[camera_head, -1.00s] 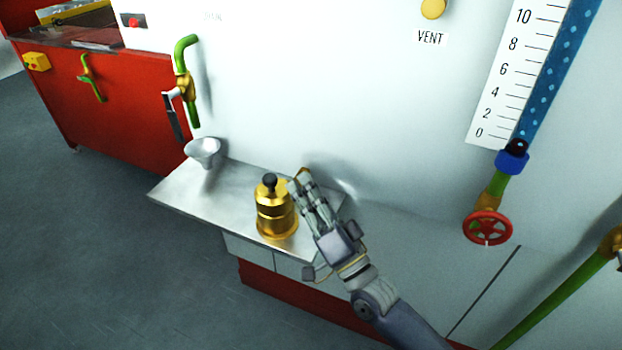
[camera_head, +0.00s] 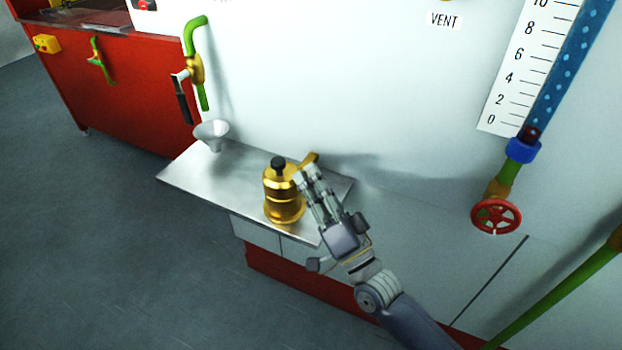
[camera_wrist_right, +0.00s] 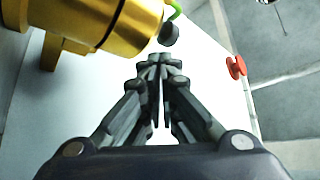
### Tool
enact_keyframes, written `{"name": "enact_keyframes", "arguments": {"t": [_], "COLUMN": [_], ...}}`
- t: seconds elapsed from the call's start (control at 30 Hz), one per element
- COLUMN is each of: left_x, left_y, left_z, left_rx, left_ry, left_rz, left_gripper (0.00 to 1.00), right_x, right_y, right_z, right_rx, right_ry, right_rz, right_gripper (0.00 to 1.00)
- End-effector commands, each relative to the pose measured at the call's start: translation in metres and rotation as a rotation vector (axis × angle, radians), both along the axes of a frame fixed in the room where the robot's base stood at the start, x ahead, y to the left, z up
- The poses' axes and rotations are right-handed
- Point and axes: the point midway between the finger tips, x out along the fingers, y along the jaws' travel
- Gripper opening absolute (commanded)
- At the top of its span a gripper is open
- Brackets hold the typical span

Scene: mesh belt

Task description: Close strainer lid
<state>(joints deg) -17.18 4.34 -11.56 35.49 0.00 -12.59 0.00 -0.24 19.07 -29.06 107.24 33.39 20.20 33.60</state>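The gold strainer (camera_head: 283,205) stands upright on a metal shelf. A black knob (camera_head: 279,163) tops it, and a gold arm (camera_head: 309,159) sticks out at its upper right. I cannot tell whether its lid is fully seated. My right gripper (camera_head: 309,172) is just right of the strainer, its fingers pointing up toward the gold arm. In the right wrist view, the right gripper (camera_wrist_right: 157,62) has its fingertips together with nothing visible between them. The strainer (camera_wrist_right: 95,22) fills the upper left there, and its black knob (camera_wrist_right: 168,35) is beyond the fingertips. My left gripper is out of view.
The metal shelf (camera_head: 190,180) also carries a pale funnel (camera_head: 211,131) under a green pipe with a valve (camera_head: 194,70). The white wall is close behind. A red handwheel (camera_head: 496,216) is at right. A red cabinet (camera_head: 125,85) stands at left.

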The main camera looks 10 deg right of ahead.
Motion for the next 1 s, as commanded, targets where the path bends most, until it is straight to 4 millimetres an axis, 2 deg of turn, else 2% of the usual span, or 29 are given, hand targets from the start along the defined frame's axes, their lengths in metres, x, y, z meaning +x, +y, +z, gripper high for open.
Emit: {"name": "enact_keyframes", "arguments": {"t": [0.03, 0.17, 0.5, 0.7, 1.0], "left_x": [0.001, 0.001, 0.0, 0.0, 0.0], "left_y": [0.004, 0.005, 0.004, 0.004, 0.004], "left_z": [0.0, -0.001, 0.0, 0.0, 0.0], "left_rx": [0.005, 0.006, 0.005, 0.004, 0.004], "left_ry": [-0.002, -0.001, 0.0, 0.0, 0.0], "left_rz": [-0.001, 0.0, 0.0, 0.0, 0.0], "left_gripper": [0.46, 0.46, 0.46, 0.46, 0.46], "right_x": [-0.001, -0.009, -0.065, -0.089, -0.098], "right_y": [0.002, -0.002, -0.031, -0.044, -0.049], "right_z": [-0.009, -0.015, -0.04, -0.051, -0.054], "right_rx": [-0.009, -0.012, -0.006, -0.003, -0.001], "right_ry": [0.018, 0.021, 0.01, 0.005, 0.0], "right_rz": [0.005, 0.005, 0.002, 0.001, 0.0], "right_gripper": [0.0, 0.0, 0.0, 0.0, 0.0]}}
